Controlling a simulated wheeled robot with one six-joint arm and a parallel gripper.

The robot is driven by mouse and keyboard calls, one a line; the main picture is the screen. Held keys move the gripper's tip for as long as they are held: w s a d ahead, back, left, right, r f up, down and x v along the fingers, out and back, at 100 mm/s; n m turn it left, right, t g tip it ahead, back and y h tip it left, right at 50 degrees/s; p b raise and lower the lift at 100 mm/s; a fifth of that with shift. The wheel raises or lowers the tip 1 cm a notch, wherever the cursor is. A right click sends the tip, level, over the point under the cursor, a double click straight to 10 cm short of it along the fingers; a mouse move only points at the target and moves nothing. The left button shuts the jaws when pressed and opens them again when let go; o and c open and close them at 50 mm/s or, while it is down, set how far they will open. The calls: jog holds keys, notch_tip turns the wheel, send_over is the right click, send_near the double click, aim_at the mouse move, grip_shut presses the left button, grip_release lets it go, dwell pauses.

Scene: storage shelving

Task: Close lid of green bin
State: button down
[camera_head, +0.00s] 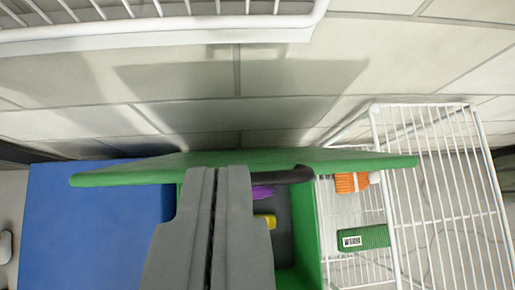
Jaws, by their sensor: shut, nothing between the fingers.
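The green bin (307,231) stands at the lower middle of the view. Its green lid (345,163) is raised and seen nearly edge-on, with a dark handle-like strip (285,176) along its near edge. Inside the bin are a purple item (262,192) and a yellow item (268,219). My grey gripper (216,172) is shut and empty, in front of the bin opening, with its tips near the lid's edge. It hides the left part of the bin's inside. I cannot tell whether the tips touch the lid.
A blue bin or lid (95,225) is at the left. A white wire basket (435,190) at the right holds an orange item (350,182) and a green box (364,237). A white wire shelf (160,20) crosses the top. A pale tiled wall (290,75) is behind.

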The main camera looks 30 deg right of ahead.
jog(key=w+f, duration=0.1)
jog(key=f, duration=0.1)
jog(key=w+f, duration=0.1)
jog(key=f, duration=0.2)
jog(key=w+f, duration=0.1)
jog(key=f, duration=0.2)
jog(key=shift+d, duration=0.35)
jog(key=shift+f, duration=0.15)
jog(key=shift+s, duration=0.1)
